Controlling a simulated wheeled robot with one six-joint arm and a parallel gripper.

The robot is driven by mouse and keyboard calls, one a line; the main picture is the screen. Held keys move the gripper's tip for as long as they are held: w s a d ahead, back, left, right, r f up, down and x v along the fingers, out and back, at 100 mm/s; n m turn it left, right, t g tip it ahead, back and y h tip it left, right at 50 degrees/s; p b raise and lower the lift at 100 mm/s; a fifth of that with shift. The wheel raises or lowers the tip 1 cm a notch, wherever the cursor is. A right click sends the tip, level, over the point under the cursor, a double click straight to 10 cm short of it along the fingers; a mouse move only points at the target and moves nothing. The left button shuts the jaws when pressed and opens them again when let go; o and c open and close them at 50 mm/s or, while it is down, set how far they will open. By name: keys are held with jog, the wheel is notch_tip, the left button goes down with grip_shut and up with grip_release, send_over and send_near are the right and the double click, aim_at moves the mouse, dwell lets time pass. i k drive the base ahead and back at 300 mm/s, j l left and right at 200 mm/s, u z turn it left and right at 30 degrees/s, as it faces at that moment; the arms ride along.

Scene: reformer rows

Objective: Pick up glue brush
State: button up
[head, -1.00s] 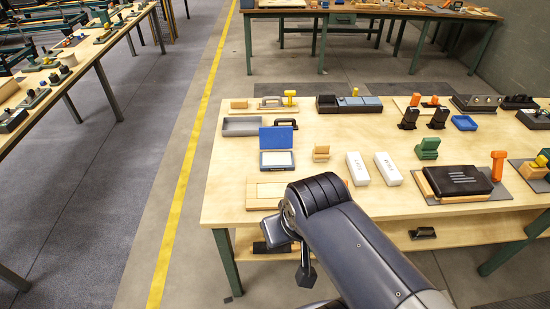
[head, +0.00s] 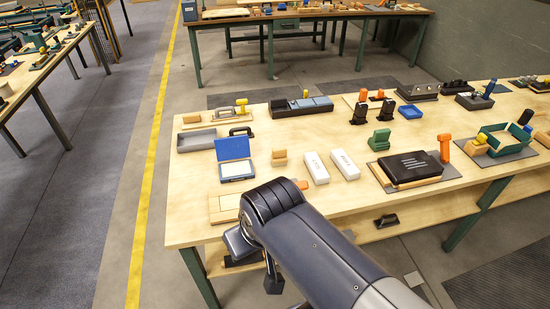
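I cannot make out a glue brush for certain. A small orange tip (head: 302,184) shows on the near table just behind my arm, mostly hidden by it, and I cannot tell what it belongs to. My gripper (head: 255,262) hangs beyond the near table's front edge at the lower middle, largely hidden behind my arm's dark end. Its opening is not visible.
The near wooden table (head: 213,186) holds an open blue box (head: 233,148), two white blocks (head: 345,164), a grey tray (head: 197,139), a black case (head: 409,165) and an orange-handled tool (head: 444,148). A grey floor aisle with a yellow line (head: 160,140) lies open on the left.

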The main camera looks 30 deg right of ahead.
aim_at(278, 156)
jog(key=i+l, duration=0.15)
jog(key=l, duration=0.2)
jog(key=i+l, duration=0.15)
jog(key=l, duration=0.2)
jog(key=i+l, duration=0.15)
jog(key=l, duration=0.25)
jog(key=i+l+u, duration=0.1)
jog(key=l, duration=0.25)
